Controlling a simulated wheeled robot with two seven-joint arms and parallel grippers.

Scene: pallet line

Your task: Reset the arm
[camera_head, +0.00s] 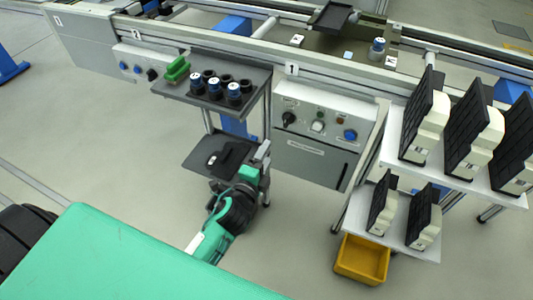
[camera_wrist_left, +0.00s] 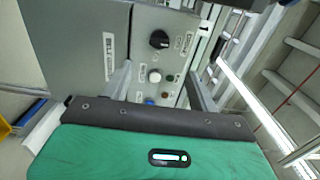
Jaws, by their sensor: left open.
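My left arm comes up from the bottom of the head view, with its teal and black wrist beside the small stand. My left gripper (camera_head: 262,153) is at the right side of the stand's lower shelf (camera_head: 203,151). In the left wrist view its two grey fingers (camera_wrist_left: 160,88) are apart, with nothing held between them. The control panel (camera_head: 318,122) is beyond the fingers, and its black knob (camera_wrist_left: 158,39) and white button (camera_wrist_left: 154,76) show in the gap. My right gripper is not in view.
The upper shelf (camera_head: 180,92) holds a green part (camera_head: 176,70) and several blue-topped cylinders (camera_head: 233,91). A rack (camera_head: 466,170) with black-and-cream units stands right, above a yellow bin (camera_head: 362,259). The conveyor runs along the back. Floor is clear between stand and bin.

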